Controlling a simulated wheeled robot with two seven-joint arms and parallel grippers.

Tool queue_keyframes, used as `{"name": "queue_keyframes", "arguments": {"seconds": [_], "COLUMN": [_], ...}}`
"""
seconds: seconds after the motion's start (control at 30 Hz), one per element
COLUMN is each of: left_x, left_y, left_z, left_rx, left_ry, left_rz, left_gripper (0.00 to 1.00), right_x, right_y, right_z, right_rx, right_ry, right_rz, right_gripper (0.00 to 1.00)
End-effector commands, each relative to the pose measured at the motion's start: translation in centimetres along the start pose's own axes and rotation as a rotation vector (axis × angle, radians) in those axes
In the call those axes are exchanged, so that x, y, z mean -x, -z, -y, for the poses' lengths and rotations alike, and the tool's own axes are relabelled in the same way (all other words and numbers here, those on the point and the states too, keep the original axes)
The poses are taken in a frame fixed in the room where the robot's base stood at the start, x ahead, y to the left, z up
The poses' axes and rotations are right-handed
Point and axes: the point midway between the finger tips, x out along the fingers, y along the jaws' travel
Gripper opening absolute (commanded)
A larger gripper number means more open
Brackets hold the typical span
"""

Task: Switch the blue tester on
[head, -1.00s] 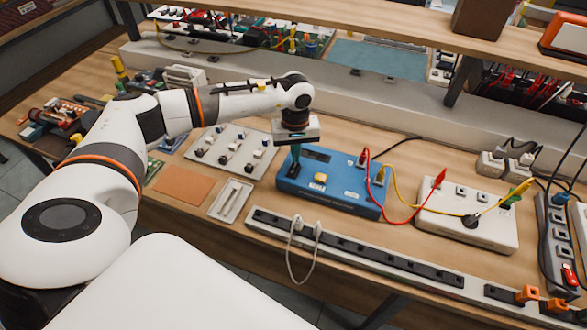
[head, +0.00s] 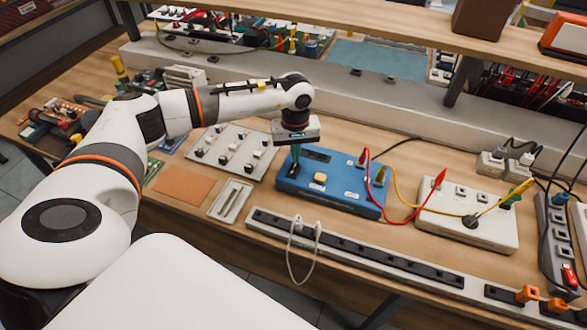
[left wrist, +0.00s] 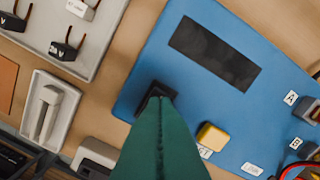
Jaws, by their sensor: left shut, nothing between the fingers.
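The blue tester (head: 330,193) lies on the bench, with a dark display window (left wrist: 215,52) and a yellow button (left wrist: 212,137) on its top. A black switch (left wrist: 152,92) on the tester is partly hidden behind my fingertips in the left wrist view. My left gripper (head: 296,168) points down over the tester's left end, its green fingers shut and empty. In the left wrist view the fingers (left wrist: 160,108) overlap the switch; whether they touch it, I cannot tell. The display looks blank. My right gripper is not in view.
Red and yellow leads join the tester's right end to a white box (head: 468,215). A power strip (head: 360,250) runs along the front. A panel of switches (head: 230,150) and a small grey tray (head: 231,200) are left of the tester. A shelf (head: 400,22) hangs behind.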

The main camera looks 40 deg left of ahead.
Motion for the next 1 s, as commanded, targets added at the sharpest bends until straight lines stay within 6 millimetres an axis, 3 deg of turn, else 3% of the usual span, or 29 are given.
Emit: {"name": "queue_keyframes", "arguments": {"seconds": [1.0], "left_x": [-0.81], "left_y": [0.01], "left_z": [0.0], "left_rx": [0.0], "left_ry": [0.0], "left_rz": [0.0], "left_gripper": [0.0], "right_x": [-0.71], "right_y": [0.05], "right_z": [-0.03], "right_rx": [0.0], "right_ry": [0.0], "right_rz": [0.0], "right_gripper": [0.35]}}
